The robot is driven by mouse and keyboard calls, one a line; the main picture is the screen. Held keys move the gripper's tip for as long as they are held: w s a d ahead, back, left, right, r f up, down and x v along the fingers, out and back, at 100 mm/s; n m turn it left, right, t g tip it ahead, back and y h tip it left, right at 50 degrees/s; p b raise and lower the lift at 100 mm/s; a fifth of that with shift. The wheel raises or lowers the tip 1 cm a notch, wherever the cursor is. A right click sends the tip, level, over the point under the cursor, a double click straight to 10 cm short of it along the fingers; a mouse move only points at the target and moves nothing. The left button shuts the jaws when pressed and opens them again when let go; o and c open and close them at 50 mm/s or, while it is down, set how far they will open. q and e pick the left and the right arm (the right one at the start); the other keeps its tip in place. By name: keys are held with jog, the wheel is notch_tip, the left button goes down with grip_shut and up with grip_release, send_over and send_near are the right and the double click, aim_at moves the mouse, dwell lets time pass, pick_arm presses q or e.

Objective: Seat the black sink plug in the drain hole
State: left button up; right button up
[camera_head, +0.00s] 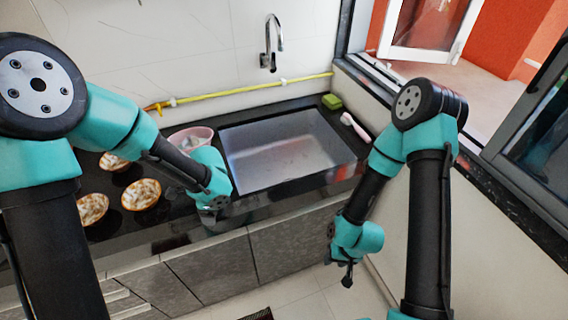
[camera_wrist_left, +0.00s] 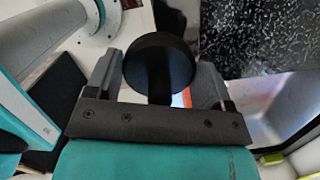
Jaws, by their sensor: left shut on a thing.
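The black sink plug (camera_wrist_left: 160,62) shows in the left wrist view as a round disc with a thick stem. My left gripper (camera_wrist_left: 160,70) is shut on it, with a finger on either side. In the head view my left gripper (camera_head: 217,204) is at the counter's front edge, left of the sink (camera_head: 275,155), and the plug cannot be made out there. My right gripper (camera_head: 346,274) hangs low in front of the cabinets, away from the sink. Its jaws are too small to read. I cannot make out the drain hole in either view.
A tap (camera_head: 271,45) and a yellow pipe (camera_head: 240,91) are on the wall behind the sink. Several bowls (camera_head: 141,194) and a pink tub (camera_head: 190,138) stand left of it. A green sponge (camera_head: 332,101) and a pink-white brush (camera_head: 356,126) lie at the right.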

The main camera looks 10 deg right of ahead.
pick_arm(q)
jog(key=shift+w, duration=0.1)
dwell(0.7)
jog(key=w+a+r+n+g, duration=0.1)
jog(key=w+a+r+n, duration=0.2)
jog(key=w+n, duration=0.2)
jog(key=w+a+r+n+g+h, duration=0.1)
jog(key=w+a+r+n, duration=0.2)
jog(key=w+n, duration=0.3)
jog(key=shift+a+r+n, duration=0.35)
jog(key=shift+r+n, duration=0.35)
jog(key=shift+n, duration=1.7)
jog(key=shift+f, duration=0.1)
